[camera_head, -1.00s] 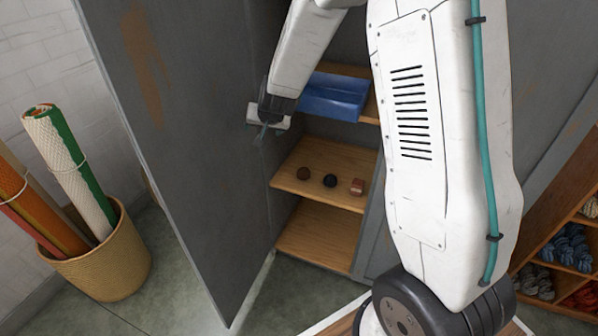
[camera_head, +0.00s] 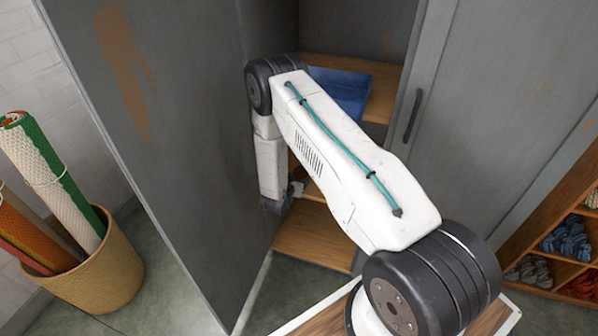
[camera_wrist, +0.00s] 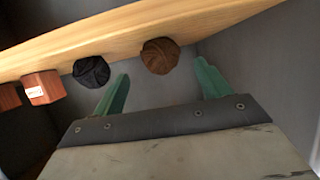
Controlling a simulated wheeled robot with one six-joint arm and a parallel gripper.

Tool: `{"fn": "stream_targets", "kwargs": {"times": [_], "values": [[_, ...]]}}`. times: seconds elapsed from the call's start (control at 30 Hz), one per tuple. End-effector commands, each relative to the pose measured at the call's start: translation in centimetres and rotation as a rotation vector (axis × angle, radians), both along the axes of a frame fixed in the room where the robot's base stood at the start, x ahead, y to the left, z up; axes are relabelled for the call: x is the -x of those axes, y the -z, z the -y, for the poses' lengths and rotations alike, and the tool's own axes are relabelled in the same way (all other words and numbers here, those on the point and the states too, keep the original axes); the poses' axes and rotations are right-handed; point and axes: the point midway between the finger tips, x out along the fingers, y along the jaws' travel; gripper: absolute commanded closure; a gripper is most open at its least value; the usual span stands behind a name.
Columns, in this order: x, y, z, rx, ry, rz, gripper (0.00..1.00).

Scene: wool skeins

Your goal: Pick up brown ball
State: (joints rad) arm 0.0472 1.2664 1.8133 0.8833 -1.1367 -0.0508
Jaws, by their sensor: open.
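The brown ball (camera_wrist: 160,55) sits against the wooden shelf board (camera_wrist: 110,38) in the wrist view, which looks turned over, with the board above the ball. My gripper (camera_wrist: 162,84) is open, with its two teal fingers spread on either side of the ball's line. The ball appears just beyond the fingertips, and nothing is between them.
A black ball (camera_wrist: 92,71) and a reddish box (camera_wrist: 43,87) stand beside the brown ball. The open grey cabinet door (camera_head: 170,120) stands close to my arm at left. A basket of rolls (camera_head: 95,275) is farther left.

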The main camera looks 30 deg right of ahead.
Motion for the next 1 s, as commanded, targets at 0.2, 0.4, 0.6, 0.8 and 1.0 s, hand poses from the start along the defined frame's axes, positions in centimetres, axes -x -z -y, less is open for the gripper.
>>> {"fn": "stream_targets", "kwargs": {"times": [0.2, 0.4, 0.6, 0.8, 1.0], "values": [[-1.4, 1.0, 1.4, 0.003, -0.002, 0.001, 0.24], [-2.8, 2.2, 3.5, 0.003, -0.001, 0.001, 0.24], [-4.0, 2.9, 5.1, 0.003, -0.003, 0.001, 0.24], [-4.1, 3.0, 5.4, 0.002, -0.002, 0.000, 0.24], [-4.1, 3.0, 5.4, 0.002, -0.002, 0.000, 0.69]]}}
